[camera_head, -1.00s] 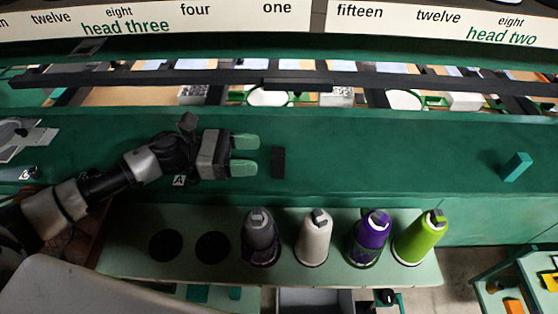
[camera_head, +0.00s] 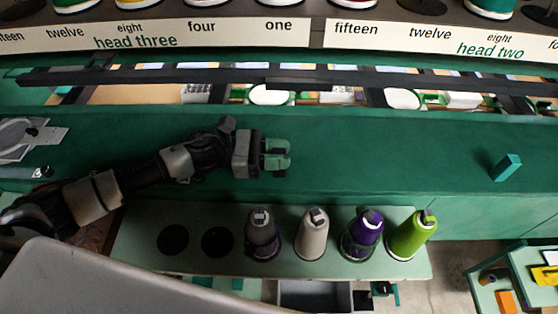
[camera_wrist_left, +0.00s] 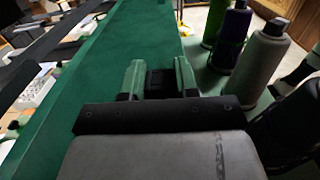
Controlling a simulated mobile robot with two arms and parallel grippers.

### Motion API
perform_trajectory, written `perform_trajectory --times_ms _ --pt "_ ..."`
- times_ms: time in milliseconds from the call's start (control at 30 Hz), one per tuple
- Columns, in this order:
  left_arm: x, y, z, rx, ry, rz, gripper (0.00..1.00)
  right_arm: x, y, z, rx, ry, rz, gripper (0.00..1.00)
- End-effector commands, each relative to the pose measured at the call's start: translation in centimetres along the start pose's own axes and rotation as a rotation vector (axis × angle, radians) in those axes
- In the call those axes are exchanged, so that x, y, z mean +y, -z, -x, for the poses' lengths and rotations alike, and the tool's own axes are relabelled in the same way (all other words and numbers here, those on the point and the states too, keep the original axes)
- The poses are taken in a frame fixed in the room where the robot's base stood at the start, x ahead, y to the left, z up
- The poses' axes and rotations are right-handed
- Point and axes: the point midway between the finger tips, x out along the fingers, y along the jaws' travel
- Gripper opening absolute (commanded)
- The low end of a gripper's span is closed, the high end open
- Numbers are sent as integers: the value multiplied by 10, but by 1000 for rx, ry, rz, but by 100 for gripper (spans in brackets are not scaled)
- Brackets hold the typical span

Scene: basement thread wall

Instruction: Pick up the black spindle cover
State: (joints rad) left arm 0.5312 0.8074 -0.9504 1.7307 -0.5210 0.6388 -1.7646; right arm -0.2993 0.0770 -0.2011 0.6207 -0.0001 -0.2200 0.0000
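The black spindle cover (camera_wrist_left: 161,82) is a small dark block. In the left wrist view it sits between the two green fingers of my left gripper (camera_wrist_left: 160,76), which press in on it from both sides. In the head view my left gripper (camera_head: 276,154) is low over the green table, its green fingers close together. They hide most of the cover there. I cannot tell whether the cover is clear of the table. My right gripper is not in view.
Thread cones stand on a pale green shelf along the front: dark grey (camera_head: 262,236), light grey (camera_head: 312,236), purple (camera_head: 361,236) and green (camera_head: 411,236). A teal block (camera_head: 507,167) lies at right. A dark rail (camera_head: 200,77) runs behind.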

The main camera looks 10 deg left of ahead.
Motion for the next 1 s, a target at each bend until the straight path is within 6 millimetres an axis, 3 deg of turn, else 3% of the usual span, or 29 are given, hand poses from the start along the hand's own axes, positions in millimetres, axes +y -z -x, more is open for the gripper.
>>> perform_trajectory --times_ms 100,433,567,700,1000 --pt "0 0 0 0 0 0 7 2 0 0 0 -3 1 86" --pt "0 -4 0 0 0 -1 7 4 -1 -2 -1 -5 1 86" --pt "0 -16 0 0 1 -4 7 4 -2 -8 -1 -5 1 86" --pt "0 -40 0 -1 1 -8 7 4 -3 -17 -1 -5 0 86" --pt "-12 -78 -62 -3 4 -6 7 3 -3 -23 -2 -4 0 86"
